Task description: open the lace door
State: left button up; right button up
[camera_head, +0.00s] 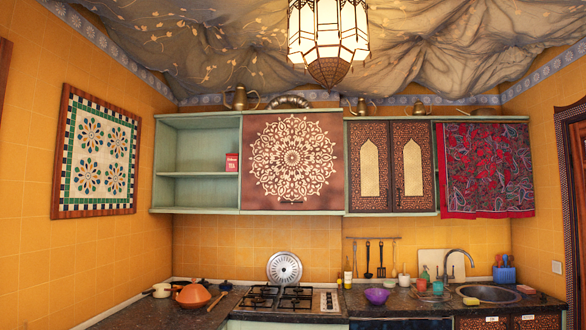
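The lace door (258,135) is a reddish-brown panel with a round white lace pattern, in the row of upper cabinets left of centre. It looks shut, lying flat in line with the cabinet front. A small dark handle (291,202) shows at the middle of its bottom edge. The inside behind it is hidden. Neither of my grippers shows in the head view.
Open green shelves (196,174) with a red tin (232,162) adjoin it on the left. Dark patterned doors (391,168) and a red cloth (487,168) are to the right. Below are a stove (282,298), an orange tagine (193,295) and a purple bowl (377,296).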

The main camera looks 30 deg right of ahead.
aim_at(291, 161)
jog(key=i+l+z, duration=0.7)
jog(key=i, duration=0.25)
jog(key=i+l+z, duration=0.35)
jog(key=i, duration=0.2)
jog(key=i+z, duration=0.4)
jog(key=i, duration=0.15)
